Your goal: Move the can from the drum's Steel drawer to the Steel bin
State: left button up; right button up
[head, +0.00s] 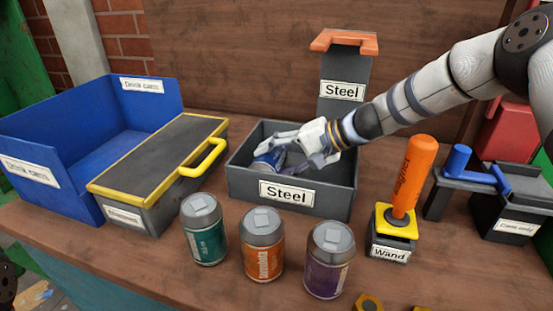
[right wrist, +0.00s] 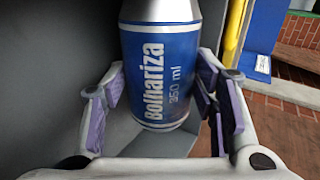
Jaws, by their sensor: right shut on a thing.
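The dark grey Steel bin (head: 240,190) stands open in the middle of the table, with a white Steel label on its front. A blue can with a silver rim (head: 266,162) is tilted inside its opening at the left. My right gripper (head: 280,153) reaches into the bin from the right and is shut on this can. In the right wrist view the blue can (right wrist: 160,75) reads "Bolhariza 250 ml" and sits between the purple finger pads (right wrist: 158,100). Part of the can is cut off there. The drum's drawer cannot be made out. My left gripper is not in view.
A green can (head: 204,230), an orange can (head: 262,245) and a purple can (head: 328,260) stand in front. A yellow-edged lidded box (head: 150,165) and blue bin (head: 40,178) are left. An orange-handled wand (head: 412,175) and a crusher-like device (head: 505,205) are right. A Steel-labelled upright panel (head: 344,75) stands behind.

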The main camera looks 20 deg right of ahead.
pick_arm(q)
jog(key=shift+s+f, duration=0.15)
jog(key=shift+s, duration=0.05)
pick_arm(e)
jog(key=shift+f, duration=0.6)
jog(key=o, duration=0.9)
jog(key=shift+r, duration=0.1)
jog(key=r, duration=0.1)
jog(key=d, duration=0.1)
jog(key=r, duration=0.1)
jog(key=shift+s+d+r, duration=0.15)
jog(key=shift+s+r, duration=0.15)
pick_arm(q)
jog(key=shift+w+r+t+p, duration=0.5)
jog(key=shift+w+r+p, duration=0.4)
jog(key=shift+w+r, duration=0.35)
pick_arm(e)
jog(key=v, duration=1)
jog(key=shift+s+d+f, duration=0.1)
jog(key=shift+s+f, duration=0.1)
jog(key=shift+f, duration=0.05)
